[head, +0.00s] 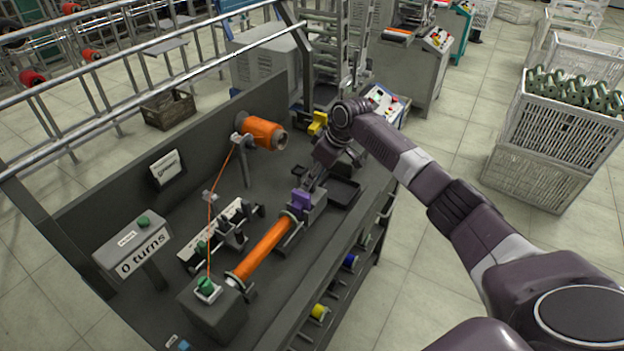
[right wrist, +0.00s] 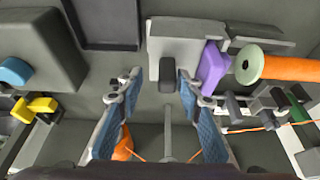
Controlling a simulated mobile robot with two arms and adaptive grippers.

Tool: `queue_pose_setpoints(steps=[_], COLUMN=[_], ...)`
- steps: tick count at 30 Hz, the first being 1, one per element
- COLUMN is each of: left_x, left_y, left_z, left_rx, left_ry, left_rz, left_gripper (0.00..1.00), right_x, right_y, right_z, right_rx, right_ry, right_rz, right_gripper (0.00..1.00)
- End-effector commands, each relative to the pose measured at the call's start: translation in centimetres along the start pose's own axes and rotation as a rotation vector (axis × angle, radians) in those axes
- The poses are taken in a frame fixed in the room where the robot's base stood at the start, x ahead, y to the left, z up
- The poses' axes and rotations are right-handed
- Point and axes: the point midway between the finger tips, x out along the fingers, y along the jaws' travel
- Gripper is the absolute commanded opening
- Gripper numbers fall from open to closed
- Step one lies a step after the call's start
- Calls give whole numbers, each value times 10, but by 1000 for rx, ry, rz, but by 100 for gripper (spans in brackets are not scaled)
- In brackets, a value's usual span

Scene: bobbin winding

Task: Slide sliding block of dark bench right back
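The sliding block (head: 318,200) appears as a grey block with a purple part (head: 301,200) at the far end of the orange bobbin (head: 262,252) on the dark bench. In the right wrist view the grey block (right wrist: 170,45) has a short dark knob at its lower side, and the purple part (right wrist: 213,68) is to its right. My right gripper (head: 308,187) points down over the block. In the right wrist view its blue-padded fingers (right wrist: 158,88) are apart, with the knob near the tips. Contact cannot be told. My left gripper is not in view.
An orange thread spool (head: 264,132) stands on a post at the bench back. A counter reading "0 turns" (head: 135,248) and a green-topped box (head: 213,305) are at the left. A black tray (head: 342,190) lies right of the gripper. A yellow part (head: 318,123) is behind it.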

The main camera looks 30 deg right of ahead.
Motion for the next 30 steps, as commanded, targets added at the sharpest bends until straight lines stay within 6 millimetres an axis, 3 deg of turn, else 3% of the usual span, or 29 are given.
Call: queue_pose_setpoints(steps=[8,21,30], left_x=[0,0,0], left_y=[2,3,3], left_z=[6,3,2], left_rx=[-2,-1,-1], left_ry=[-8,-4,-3], left_rz=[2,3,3], left_gripper=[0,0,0], right_x=[-5,-89,-118], right_y=[-2,1,2], right_z=[0,1,2], right_rx=[-1,1,1], right_ry=[-1,1,0], right_rz=[-4,-2,-3], right_gripper=[33,33,33])
